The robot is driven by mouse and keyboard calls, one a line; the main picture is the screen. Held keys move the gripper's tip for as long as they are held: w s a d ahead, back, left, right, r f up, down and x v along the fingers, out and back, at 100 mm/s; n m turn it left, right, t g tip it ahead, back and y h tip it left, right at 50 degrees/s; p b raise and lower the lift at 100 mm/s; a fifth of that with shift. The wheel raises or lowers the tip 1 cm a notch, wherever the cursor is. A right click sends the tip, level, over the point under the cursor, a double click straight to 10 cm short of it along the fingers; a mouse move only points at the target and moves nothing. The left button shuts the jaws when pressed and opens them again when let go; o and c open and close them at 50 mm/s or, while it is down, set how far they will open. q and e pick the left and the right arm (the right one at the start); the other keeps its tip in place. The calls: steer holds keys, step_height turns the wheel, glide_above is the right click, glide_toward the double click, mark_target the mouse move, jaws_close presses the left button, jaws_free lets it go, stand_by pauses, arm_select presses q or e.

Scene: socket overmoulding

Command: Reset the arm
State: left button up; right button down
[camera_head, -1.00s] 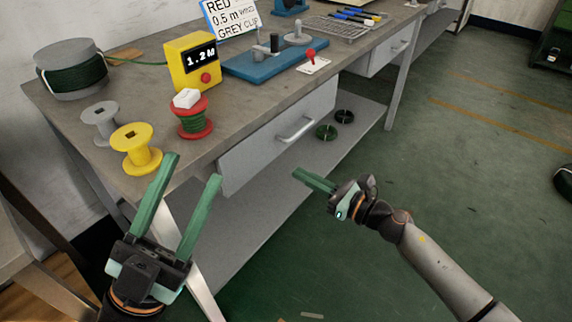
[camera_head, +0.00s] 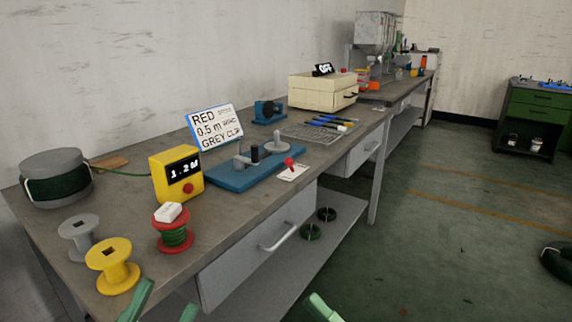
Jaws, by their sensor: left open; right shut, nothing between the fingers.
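My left gripper (camera_head: 162,305) shows only as two green fingertips at the bottom edge, apart and empty, below the yellow spool near the workbench's front edge. My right gripper (camera_head: 322,308) shows only as a green fingertip at the bottom edge, in front of the bench's lower shelf; its fingers are shut with nothing seen between them. The rest of both arms is out of the picture.
The workbench (camera_head: 235,212) carries a yellow spool (camera_head: 112,268), a grey spool (camera_head: 80,238), a red spool (camera_head: 173,238), a yellow meter (camera_head: 176,172) and a blue fixture (camera_head: 232,178). A drawer handle (camera_head: 279,236) sticks out in front.

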steer(key=s+d+r+m+t+h, duration=0.3)
steer(key=s+d+r+m+t, duration=0.5)
steer(key=m, duration=0.8)
arm_select(q)
steer(key=w+a+f+n+g+y+p, duration=0.4)
steer(key=w+f+n+y+p, duration=0.55)
steer(key=p, duration=0.75)
arm_select(e)
steer(key=w+d+f+m+g+h, duration=0.2)
steer(key=w+f+m+g+h, duration=0.5)
steer(key=h, duration=0.4)
arm_select(q)
steer(key=s+f+n+g+y+p, duration=0.1)
steer(key=s+f+g+y+p, duration=0.2)
steer(key=s+f+g+p, duration=0.5)
steer(key=s+f+p, duration=0.2)
steer(key=s, duration=0.1)
steer(key=shift+s+g+p, duration=0.3)
steer(key=shift+g, duration=0.1)
arm_select(e)
steer(key=s+d+f+m+g+h, duration=0.1)
steer(key=s+f+m+g+h, duration=0.1)
steer(key=s+f+g, duration=0.4)
step_height(320, 180, down, 5)
steer(key=s+m, duration=0.1)
steer(key=s, duration=0.2)
steer(key=shift+d+f+g, duration=0.15)
steer(key=shift+d+g, duration=0.25)
